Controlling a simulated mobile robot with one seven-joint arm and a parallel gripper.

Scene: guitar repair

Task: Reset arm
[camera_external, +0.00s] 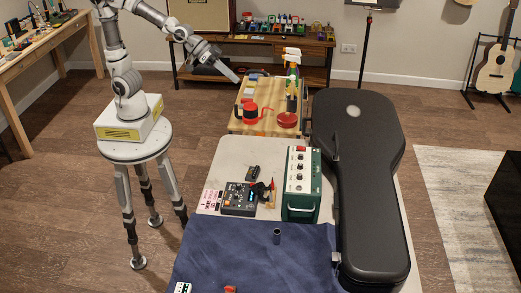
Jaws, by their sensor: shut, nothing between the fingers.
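My gripper (229,73) shows in the external view at the upper middle, at the end of my raised arm. It is shut and empty, and its fingers point down and to the right.
A black guitar case (355,150) lies along the right of the white table (225,155). A green amplifier (301,185), a dark pedal unit (240,198) and a blue cloth (225,250) also lie there. Spray bottles (291,70) stand near my gripper.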

